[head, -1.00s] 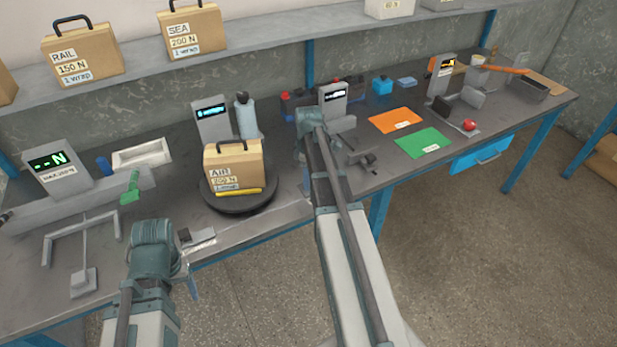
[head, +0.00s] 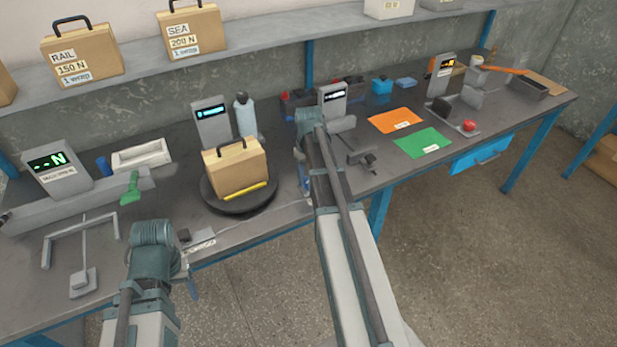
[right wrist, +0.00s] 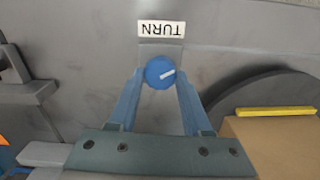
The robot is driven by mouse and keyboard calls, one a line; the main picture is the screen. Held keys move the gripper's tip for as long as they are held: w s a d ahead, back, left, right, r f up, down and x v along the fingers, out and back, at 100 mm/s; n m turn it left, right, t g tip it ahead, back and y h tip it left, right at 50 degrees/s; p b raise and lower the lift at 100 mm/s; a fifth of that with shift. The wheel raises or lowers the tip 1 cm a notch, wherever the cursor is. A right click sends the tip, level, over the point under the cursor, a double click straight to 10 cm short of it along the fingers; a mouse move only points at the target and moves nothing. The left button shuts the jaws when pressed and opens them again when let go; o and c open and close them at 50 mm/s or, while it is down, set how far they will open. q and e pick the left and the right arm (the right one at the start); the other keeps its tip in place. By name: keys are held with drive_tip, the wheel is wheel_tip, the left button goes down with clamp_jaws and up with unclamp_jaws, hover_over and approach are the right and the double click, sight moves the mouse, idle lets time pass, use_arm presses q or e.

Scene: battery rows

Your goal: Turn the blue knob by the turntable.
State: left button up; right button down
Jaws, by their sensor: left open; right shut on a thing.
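The blue knob (right wrist: 160,72) is between my right gripper's (right wrist: 160,82) two blue fingertips in the right wrist view, and the gripper is shut on it. A pale pointer line on the knob slants up to the right. In the head view my right arm hides the knob. The round dark turntable (head: 212,200) carries a tan case (head: 236,168) with a yellow strip at its base; the turntable's edge also shows in the right wrist view (right wrist: 222,104). My left gripper (head: 190,276) is open and empty by the bench's front edge, partly hidden by its own wrist.
A "TURN" label (right wrist: 162,29) lies beside the knob, upside down in the wrist view. A display post (head: 211,122) and grey bottle (head: 245,116) stand behind the turntable. Orange (head: 396,120) and green mats (head: 422,142) lie at right.

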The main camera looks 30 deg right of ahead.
drive_tip(key=m, duration=1.1)
drive_tip(key=shift+s+d+m, duration=0.1)
drive_tip(key=shift+m, duration=0.3)
idle(0.4)
drive_tip(key=shift+c, duration=1.7)
unclamp_jaws()
drive_tip(key=shift+r, duration=0.15)
wheel_tip(320, 180, up, 14)
drive_tip(key=p, duration=1.4)
drive_tip(key=shift+f, duration=0.2)
